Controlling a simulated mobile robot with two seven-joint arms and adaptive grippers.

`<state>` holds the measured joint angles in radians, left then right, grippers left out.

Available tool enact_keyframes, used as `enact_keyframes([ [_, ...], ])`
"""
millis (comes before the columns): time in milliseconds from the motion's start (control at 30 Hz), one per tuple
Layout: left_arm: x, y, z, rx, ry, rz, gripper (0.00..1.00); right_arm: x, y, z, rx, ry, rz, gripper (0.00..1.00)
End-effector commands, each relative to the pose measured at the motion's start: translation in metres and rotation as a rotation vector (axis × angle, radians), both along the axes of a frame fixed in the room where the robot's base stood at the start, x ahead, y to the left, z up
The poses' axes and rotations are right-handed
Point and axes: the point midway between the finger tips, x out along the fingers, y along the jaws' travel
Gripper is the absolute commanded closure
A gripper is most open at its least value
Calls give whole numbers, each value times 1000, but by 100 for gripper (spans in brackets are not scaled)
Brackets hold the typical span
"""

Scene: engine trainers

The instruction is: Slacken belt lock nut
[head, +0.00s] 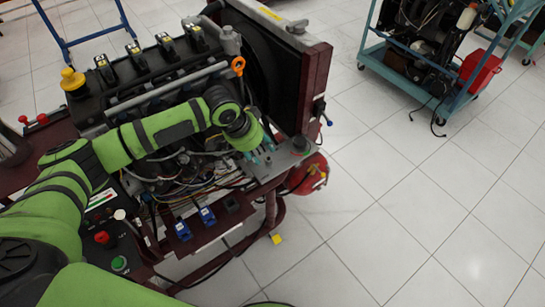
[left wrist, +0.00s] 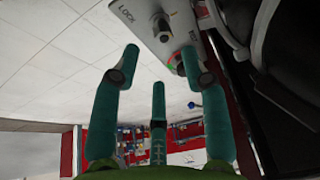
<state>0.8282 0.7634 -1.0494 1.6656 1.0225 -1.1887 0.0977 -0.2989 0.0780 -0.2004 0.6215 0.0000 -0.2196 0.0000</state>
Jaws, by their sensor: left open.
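In the head view the plate (head: 268,175) is at the engine trainer's near right corner. My left gripper (left wrist: 160,62) has teal fingers spread apart with nothing between them. The fitting appears beyond the fingertips, apart from them. In the head view the left gripper (head: 264,150) is over the plate and partly hidden by its own wrist. The fitting cannot be made out there. My right gripper is not in view.
The engine trainer (head: 150,75) has a radiator in a dark red frame (head: 313,80). A red object (head: 308,175) hangs beside the plate. A control panel (head: 105,210) is near my left arm. A teal cart (head: 440,75) stands at upper right; the tiled floor between is clear.

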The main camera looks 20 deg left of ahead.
Motion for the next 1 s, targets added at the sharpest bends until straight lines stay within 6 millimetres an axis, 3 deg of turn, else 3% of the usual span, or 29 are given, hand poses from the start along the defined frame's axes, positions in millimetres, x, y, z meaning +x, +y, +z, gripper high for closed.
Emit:
enact_keyframes([
  [167,6,1,-8,1,3,9,55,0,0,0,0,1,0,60],
  [533,22,-12,-56,0,1,9,55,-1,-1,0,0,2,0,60],
  [900,24,-13,-63,0,-2,7,55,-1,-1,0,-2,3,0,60],
  [967,24,-13,-63,0,-2,7,75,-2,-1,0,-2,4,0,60],
  [1000,24,-13,-63,0,-2,7,91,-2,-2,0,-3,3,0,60],
])
